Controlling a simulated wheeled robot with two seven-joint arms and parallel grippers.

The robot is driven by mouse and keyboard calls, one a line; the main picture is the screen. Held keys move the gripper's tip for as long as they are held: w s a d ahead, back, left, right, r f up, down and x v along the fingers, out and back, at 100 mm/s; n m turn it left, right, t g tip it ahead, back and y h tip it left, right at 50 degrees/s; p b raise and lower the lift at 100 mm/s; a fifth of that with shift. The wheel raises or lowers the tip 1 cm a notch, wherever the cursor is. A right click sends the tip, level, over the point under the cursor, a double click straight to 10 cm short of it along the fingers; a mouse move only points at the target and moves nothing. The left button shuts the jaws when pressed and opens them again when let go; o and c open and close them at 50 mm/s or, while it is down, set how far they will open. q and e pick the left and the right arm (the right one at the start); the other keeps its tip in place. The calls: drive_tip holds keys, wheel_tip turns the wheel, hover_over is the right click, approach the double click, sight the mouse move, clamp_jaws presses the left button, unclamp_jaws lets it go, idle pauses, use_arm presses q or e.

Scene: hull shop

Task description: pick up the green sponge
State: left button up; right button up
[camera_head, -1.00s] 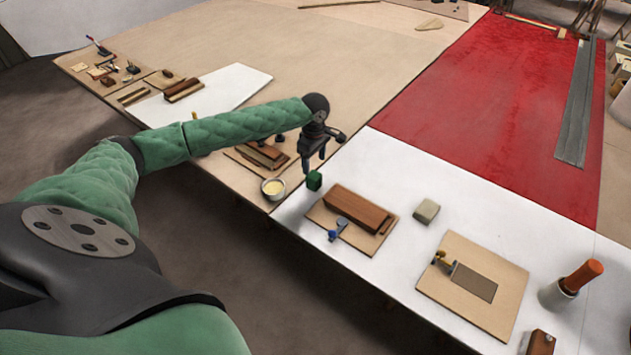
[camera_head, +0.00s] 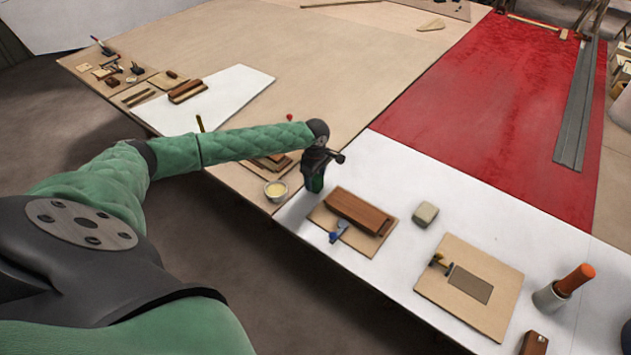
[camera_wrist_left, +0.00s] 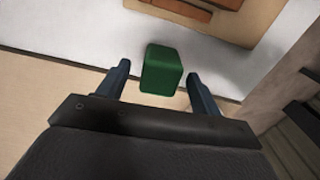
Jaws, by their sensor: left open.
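The green sponge (camera_head: 315,184) is a small block on the white sheet near the table's front edge. In the head view my left gripper (camera_head: 314,180) is directly over it and hides most of it. In the left wrist view the sponge (camera_wrist_left: 162,70) lies between the two spread fingers of my left gripper (camera_wrist_left: 158,78), with a gap on each side. The left gripper is open and holds nothing. My right gripper is not in view.
A small bowl of yellow stuff (camera_head: 276,189) stands left of the sponge. A board with a brown wooden block (camera_head: 360,210) and a blue clamp (camera_head: 339,231) lies close on the right. A beige block (camera_head: 425,214) sits farther right on white sheet.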

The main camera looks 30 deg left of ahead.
sight(315, 177)
use_arm(q)
drive_tip(key=shift+f, duration=0.2)
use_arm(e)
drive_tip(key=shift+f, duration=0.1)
use_arm(q)
drive_tip(key=shift+c, duration=0.4)
drive_tip(key=c, duration=1)
drive_tip(key=shift+o, duration=0.2)
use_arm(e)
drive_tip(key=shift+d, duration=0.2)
use_arm(q)
drive_tip(key=shift+r, duration=0.1)
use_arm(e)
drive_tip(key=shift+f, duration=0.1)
